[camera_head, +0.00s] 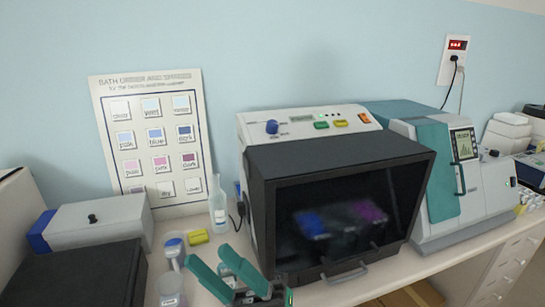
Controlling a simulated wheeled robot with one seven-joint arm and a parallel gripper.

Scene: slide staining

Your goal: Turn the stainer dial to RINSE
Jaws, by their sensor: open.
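The stainer (260,160) is a white box with a large dark hood and window on its front, standing on the bench against the wall. Its dial (272,127) is a small blue knob at the left of the sloped top panel. The setting it points to is too small to read. My gripper (208,256), with teal fingers, is at the bottom of the view, in front of the stainer's lower left corner. It is open with nothing seen between its fingers. It is well below the dial and apart from it.
A bath order chart (151,141) leans on the wall. A teal-and-white machine (436,170) stands right.

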